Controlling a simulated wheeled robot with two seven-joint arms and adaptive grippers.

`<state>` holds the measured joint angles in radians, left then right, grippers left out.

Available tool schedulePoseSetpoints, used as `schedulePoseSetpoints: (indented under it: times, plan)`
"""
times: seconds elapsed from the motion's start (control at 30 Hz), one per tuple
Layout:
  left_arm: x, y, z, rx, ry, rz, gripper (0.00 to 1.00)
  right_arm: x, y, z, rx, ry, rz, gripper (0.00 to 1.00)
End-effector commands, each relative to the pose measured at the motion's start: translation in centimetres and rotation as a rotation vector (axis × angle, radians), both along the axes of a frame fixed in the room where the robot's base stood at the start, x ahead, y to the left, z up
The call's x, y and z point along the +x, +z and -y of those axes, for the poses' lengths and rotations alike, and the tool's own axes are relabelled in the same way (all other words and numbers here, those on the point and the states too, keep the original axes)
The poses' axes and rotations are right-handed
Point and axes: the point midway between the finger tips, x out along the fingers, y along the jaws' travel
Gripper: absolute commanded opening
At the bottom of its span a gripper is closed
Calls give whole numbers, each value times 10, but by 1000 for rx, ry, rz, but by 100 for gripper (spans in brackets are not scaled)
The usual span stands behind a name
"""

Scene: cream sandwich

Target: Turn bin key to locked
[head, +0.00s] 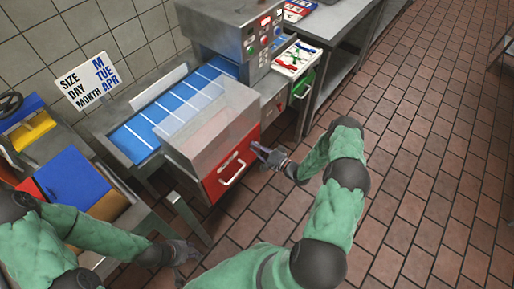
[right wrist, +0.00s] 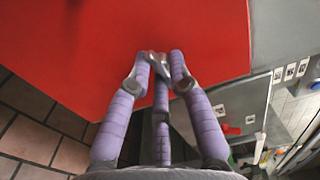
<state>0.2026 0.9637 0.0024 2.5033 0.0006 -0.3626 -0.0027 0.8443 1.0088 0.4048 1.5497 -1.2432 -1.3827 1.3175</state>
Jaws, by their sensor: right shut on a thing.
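The bin has a red front (head: 213,183) with a white handle (head: 232,174), below a clear-sided housing. My right gripper (head: 262,151) is at the upper right part of the red front. In the right wrist view, its purple fingers (right wrist: 158,64) close together against the red panel (right wrist: 120,30). A small grey metal piece, apparently the bin key (right wrist: 153,62), shows between the fingertips. The fingers hide most of it, so I cannot tell how far it is turned. My left gripper (head: 182,252) hangs low at the left, away from the bin; its fingers are too small and dark to read.
A blue conveyor (head: 150,125) runs behind the bin. A date sign (head: 88,80) is at the wall. The tiled floor (head: 420,150) at right is clear.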

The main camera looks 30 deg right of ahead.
Motion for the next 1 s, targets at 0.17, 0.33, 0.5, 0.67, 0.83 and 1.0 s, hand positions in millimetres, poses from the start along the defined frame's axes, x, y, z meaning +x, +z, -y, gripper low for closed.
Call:
schedulePoseSetpoints:
  times: [0.17, 0.33, 0.5, 0.67, 0.83, 1.0]
  plan:
    - [0, -7, 0, 0, 0, 0, 36, -1, -5, -1, -73, 0, 20, 0]
    - [0, -15, 0, 0, 0, 0, 36, -1, -6, -1, -191, 0, 68, 0]
    - [0, -24, 0, 0, 0, 0, 36, -2, -7, -1, -337, 1, 127, 0]
    - [0, -31, 0, 0, 0, 0, 36, -1, -7, 0, -479, 0, 185, 0]
    - [0, -39, 0, 0, 0, 0, 36, -1, -7, 1, -627, 0, 246, 0]
    - [0, -47, 0, 0, 0, 0, 36, -1, -6, 1, -776, 0, 308, 0]
